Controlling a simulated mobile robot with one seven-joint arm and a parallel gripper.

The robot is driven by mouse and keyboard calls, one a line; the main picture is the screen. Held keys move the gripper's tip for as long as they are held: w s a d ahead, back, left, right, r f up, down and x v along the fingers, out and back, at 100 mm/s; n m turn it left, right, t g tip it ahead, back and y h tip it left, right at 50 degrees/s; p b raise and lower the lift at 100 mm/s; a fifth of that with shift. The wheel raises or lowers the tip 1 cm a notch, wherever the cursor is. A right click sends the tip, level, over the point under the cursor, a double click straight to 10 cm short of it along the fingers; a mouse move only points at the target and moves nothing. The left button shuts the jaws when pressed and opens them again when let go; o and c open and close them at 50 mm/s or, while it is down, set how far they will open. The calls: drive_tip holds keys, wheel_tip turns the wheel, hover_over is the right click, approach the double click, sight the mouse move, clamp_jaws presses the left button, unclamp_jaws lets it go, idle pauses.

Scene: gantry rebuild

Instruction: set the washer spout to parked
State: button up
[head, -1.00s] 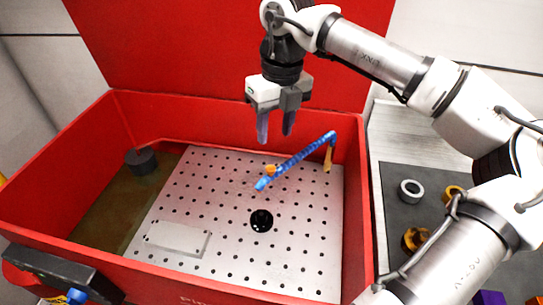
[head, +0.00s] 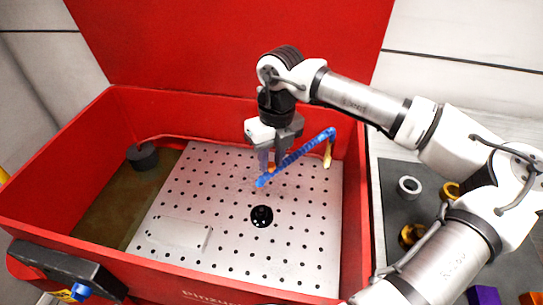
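The washer spout (head: 305,150) is a blue segmented tube with a yellow base piece (head: 327,155) at the right rear of the red washer (head: 200,115). It slopes down to the left, and its tip is over the perforated plate (head: 240,240). My gripper (head: 269,168) points down at the spout's lower part, close to its orange collar. The spout partly hides the fingers, so I cannot tell whether they touch it or how far apart they are.
A black drain (head: 262,216) and a pale flat plate (head: 180,234) are on the perforated plate. A dark round float (head: 142,156) is at the left. Rings and blocks lie on a grey mat (head: 395,205) at the right. The red lid stands up behind.

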clamp_jaws()
drive_tip(key=shift+w+a+f+b, duration=0.1)
drive_tip(key=shift+w+a+b, duration=0.2)
drive_tip(key=shift+b, duration=0.1)
drive_tip(key=w+a+m+b, duration=0.4)
drive_tip(key=w+a+m, duration=0.1)
drive_tip(key=w, duration=0.4)
drive_tip(key=shift+m+t, duration=0.3)
drive_tip(key=shift+o, duration=2)
unclamp_jaws()
drive_tip(key=shift+d+r, duration=0.1)
drive_tip(key=shift+r, duration=0.15)
